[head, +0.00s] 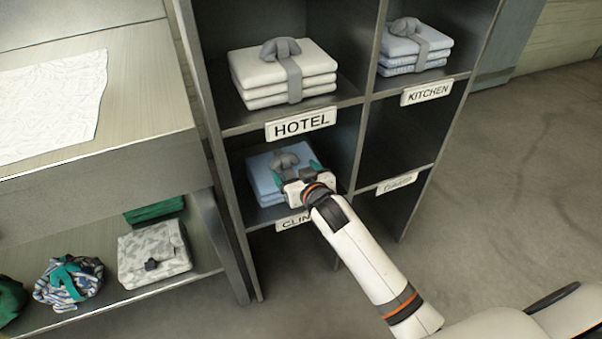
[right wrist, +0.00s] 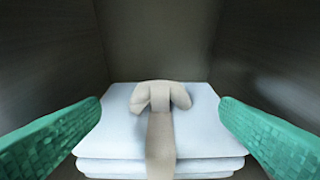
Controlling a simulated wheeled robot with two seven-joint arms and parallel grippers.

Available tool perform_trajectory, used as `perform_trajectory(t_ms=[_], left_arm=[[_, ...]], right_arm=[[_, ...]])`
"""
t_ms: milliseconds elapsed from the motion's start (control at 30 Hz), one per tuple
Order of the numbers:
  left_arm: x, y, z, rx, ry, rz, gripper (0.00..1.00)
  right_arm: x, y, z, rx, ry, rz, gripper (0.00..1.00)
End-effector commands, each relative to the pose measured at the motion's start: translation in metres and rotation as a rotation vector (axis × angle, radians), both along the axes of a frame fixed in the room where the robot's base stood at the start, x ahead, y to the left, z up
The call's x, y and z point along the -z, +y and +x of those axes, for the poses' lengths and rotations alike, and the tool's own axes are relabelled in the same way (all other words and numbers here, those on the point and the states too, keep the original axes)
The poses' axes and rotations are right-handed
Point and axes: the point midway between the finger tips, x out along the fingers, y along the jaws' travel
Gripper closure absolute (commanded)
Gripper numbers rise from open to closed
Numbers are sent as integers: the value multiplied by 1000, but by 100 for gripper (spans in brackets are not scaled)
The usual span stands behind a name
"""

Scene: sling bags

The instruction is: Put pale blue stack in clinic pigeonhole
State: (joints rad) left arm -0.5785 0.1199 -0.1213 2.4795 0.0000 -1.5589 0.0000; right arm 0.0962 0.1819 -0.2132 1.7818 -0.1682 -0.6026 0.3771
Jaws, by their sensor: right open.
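The pale blue stack (head: 262,180) of folded cloth, tied with a grey band and knot, lies inside the clinic pigeonhole, the left one under the HOTEL label. The clinic label (head: 291,223) is partly covered by my right arm. In the right wrist view the stack (right wrist: 115,130) sits flat, with its knot (right wrist: 160,97) between and beyond the green fingers. My right gripper (head: 299,168) is at the pigeonhole's opening, by the stack's knot. It is open, with a finger on either side (right wrist: 160,135) and nothing gripped. My left gripper is not in view.
A white stack (head: 312,68) fills the hotel pigeonhole and a blue-grey stack (head: 400,48) the kitchen one. The pigeonhole below kitchen (head: 400,135) looks empty. A table (head: 150,85) with a white cloth stands left, with bundles, including a patterned stack (head: 150,250), on its lower shelf.

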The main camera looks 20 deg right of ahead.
Motion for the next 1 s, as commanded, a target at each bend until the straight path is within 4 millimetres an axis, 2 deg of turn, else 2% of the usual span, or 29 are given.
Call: perform_trajectory(t_ms=[100, 333, 467, 567, 733, 800, 900, 1000], left_arm=[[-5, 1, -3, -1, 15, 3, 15], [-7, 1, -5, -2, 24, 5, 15], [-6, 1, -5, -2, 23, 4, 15], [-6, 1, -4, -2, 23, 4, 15], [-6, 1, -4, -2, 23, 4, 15], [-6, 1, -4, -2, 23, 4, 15], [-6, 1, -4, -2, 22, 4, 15], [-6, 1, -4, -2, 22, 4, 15]], right_arm=[[-6, -1, -17, 0, 1, 0, 15], [-9, -1, -28, 1, -1, -1, 15], [0, -2, -42, 7, 46, -6, 15], [23, -3, -83, 18, 184, -23, 15], [60, -5, -197, 0, 543, -73, 15], [66, -5, -244, -26, 680, -92, 15], [67, -5, -296, -65, 832, -113, 15], [65, -4, -327, -94, 920, -123, 15]])
